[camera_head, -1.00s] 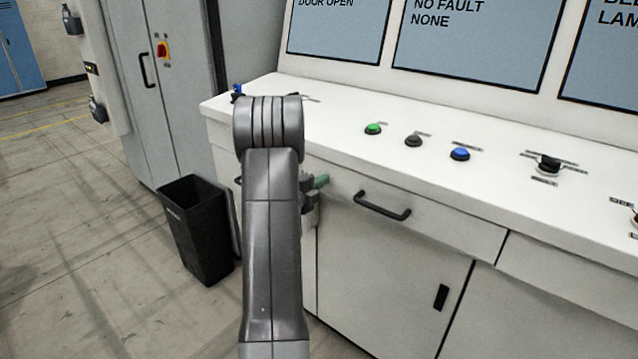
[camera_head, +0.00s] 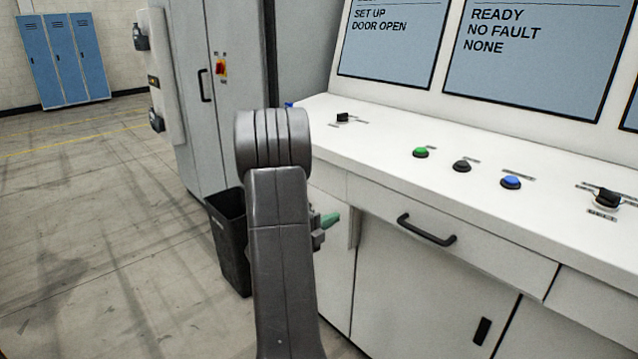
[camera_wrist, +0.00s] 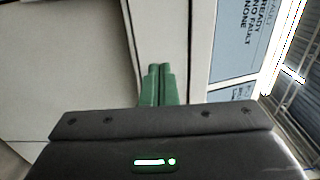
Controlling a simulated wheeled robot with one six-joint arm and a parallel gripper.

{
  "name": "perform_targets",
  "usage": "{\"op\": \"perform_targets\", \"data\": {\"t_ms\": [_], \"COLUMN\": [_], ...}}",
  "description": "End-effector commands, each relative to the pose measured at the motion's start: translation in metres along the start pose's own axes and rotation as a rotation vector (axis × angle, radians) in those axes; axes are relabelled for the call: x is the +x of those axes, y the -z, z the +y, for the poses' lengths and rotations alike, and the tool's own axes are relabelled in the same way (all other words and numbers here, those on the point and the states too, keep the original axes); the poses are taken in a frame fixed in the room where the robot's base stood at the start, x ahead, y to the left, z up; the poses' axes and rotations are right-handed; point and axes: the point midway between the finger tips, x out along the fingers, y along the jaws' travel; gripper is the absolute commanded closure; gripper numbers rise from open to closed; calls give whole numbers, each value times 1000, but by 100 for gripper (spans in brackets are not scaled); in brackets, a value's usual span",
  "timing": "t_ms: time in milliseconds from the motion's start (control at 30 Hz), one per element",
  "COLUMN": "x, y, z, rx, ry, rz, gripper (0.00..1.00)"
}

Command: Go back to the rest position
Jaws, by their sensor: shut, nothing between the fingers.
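My gripper (camera_wrist: 157,85) shows in the wrist view with its two green fingers together and nothing between them. In the head view its green fingertip (camera_head: 330,219) shows just right of my grey arm, in front of the console's cabinet face and below the worktop edge. Most of the gripper is hidden behind the arm there. The fingers appear apart from the console, though the exact gap cannot be told.
The white console (camera_head: 380,160) fills the right, with green (camera_head: 420,152), dark (camera_head: 462,165) and blue (camera_head: 510,182) buttons and a drawer handle (camera_head: 426,231). A black bin (camera_head: 231,245) stands by its left end. Blue lockers (camera_head: 65,60) stand far left; the left floor is open.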

Motion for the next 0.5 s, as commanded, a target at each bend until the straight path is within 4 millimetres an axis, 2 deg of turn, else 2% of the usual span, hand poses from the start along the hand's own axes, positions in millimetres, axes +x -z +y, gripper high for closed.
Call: {"op": "perform_targets", "data": {"t_ms": [300,500], "x": [4,30], "y": [0,1], "z": [0,0], "rx": [0,0], "ry": [0,0], "rz": [0,4], "gripper": [100,100]}}
